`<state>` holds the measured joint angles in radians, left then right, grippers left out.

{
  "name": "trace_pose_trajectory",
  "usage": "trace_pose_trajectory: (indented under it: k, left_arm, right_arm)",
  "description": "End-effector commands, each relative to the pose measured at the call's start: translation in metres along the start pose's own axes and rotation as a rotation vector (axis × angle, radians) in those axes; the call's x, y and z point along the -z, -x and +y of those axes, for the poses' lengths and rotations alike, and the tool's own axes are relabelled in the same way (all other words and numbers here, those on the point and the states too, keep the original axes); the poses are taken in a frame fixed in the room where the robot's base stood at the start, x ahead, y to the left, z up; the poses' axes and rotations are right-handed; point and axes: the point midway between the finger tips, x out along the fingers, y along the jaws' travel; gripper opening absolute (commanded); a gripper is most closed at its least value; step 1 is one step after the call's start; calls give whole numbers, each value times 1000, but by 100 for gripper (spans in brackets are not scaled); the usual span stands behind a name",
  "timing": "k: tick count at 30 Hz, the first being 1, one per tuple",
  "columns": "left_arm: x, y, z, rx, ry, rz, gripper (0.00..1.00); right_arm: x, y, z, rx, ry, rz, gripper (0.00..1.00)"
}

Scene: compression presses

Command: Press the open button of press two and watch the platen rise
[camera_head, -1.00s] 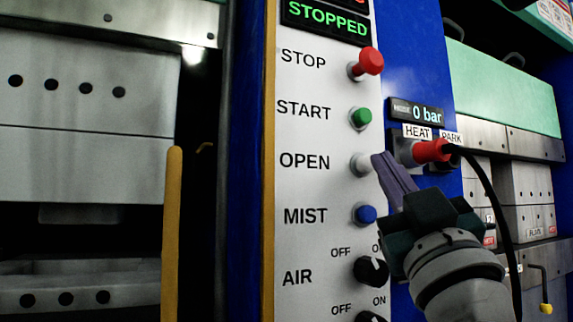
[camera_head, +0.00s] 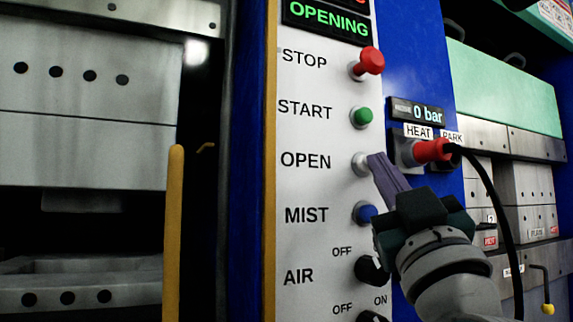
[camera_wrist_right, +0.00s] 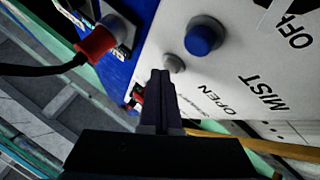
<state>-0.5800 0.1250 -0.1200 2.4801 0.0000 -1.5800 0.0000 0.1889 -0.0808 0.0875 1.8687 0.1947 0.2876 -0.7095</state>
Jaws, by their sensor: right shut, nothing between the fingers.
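The white OPEN button (camera_head: 362,163) sits on the light control panel (camera_head: 300,235), between the green START button (camera_head: 362,117) and the blue MIST button (camera_head: 365,213). My right gripper (camera_head: 376,158) is shut and empty, its fingertips at the right side of the OPEN button; whether they touch it is unclear. In the right wrist view the shut fingers (camera_wrist_right: 163,75) point at the small pale button (camera_wrist_right: 174,63). The display (camera_head: 327,18) reads OPENING. The upper platen block (camera_head: 90,155) hangs above the lower mould (camera_head: 85,292), with a dark gap between. My left gripper is out of view.
A red STOP knob (camera_head: 371,60) stands out above. A red HEAT plug (camera_head: 432,150) with a black cable (camera_head: 495,210) is close right of my gripper. The black AIR knob (camera_head: 372,270) is below. A yellow bar (camera_head: 174,230) stands left of the panel.

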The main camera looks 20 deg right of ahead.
Motion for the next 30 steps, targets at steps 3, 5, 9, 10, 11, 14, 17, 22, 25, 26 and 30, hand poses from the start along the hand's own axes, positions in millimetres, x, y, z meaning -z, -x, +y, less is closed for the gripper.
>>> trace_pose_trajectory:
  k: [3, 5, 9, 10, 11, 14, 17, 22, 25, 26, 30]
  left_arm:
    - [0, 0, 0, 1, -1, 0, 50]
    - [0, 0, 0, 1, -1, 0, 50]
    - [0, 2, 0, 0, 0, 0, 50]
    - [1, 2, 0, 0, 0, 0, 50]
    - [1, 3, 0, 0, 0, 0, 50]
    - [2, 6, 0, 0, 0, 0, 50]
    - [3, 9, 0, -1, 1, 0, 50]
    - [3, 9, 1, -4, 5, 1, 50]
    - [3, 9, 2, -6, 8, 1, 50]
    - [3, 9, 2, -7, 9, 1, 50]
    - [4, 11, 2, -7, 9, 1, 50]
  right_arm:
    - [0, 0, 0, 1, 0, -1, 0]
    - [0, 0, 0, 1, 0, -1, 0]
    - [1, 1, 1, 1, 0, -2, 0]
    - [1, 2, 1, 1, 0, -2, 0]
    - [2, 3, 2, 1, 1, -3, 0]
    - [5, 6, 5, 2, 1, -3, 0]
    - [8, 10, 8, 2, 0, -3, 0]
    - [10, 13, 9, 1, -1, -1, 0]
    - [9, 13, 9, 1, -1, -1, 0]
    - [9, 13, 9, 1, 0, 0, 0]
    - [11, 14, 11, 1, 0, -1, 0]
